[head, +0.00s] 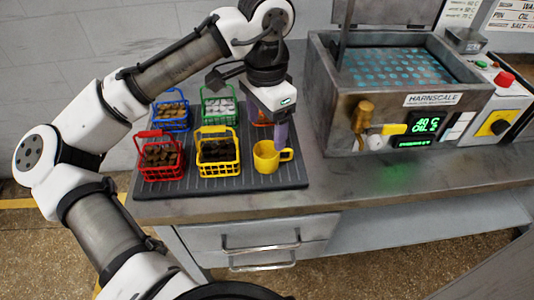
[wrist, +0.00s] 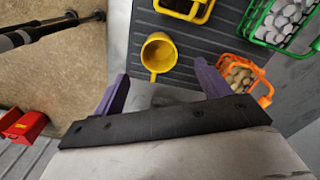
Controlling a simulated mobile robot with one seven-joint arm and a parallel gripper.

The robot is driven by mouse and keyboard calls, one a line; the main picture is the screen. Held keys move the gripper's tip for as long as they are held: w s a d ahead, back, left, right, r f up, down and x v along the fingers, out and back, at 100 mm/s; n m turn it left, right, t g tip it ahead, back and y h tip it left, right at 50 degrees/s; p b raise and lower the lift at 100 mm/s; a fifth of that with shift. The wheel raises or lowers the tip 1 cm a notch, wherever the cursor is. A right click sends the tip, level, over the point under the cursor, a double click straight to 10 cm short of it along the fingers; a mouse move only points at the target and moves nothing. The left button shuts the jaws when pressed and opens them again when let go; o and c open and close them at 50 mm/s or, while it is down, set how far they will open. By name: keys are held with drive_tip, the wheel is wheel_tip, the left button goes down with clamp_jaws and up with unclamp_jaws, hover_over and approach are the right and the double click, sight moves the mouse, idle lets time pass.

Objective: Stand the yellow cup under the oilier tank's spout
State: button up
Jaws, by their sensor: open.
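The yellow cup (head: 266,158) stands upright on the dark ribbed mat, at its front right corner, with its handle to the right. In the wrist view the cup (wrist: 146,53) looks empty, its handle toward my gripper. My gripper (wrist: 161,72) is open, its purple fingers apart with nothing between them. In the head view my gripper (head: 281,135) points down just above and behind the cup's handle. One tank (head: 335,105), labelled HARNSCALE, stands to the right with a brass spout (head: 363,113) on its front and a yellow lever. Its green display shows an oil line, digits unclear. No second tank shows.
On the mat (head: 285,180) stand a red basket (head: 160,172), a yellow basket (head: 220,170), a blue basket (head: 171,124), a green basket (head: 220,118) and an orange basket (wrist: 260,92), all filled. The bench (head: 330,188) below the spout is clear.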

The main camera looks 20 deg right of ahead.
sight(268, 149)
drive_tip(key=shift+d+f+p, duration=0.15)
drive_tip(key=shift+f+p, duration=0.1)
drive_tip(key=shift+f, duration=1.7)
drive_tip(key=shift+d+f+p, duration=0.1)
drive_tip(key=shift+f+p, duration=0.15)
drive_tip(key=shift+f, duration=1.7)
drive_tip(key=c, duration=1.2)
drive_tip(key=shift+r, duration=0.1)
wheel_tip(268, 149, up, 20)
drive_tip(key=shift+s+f, duration=0.1)
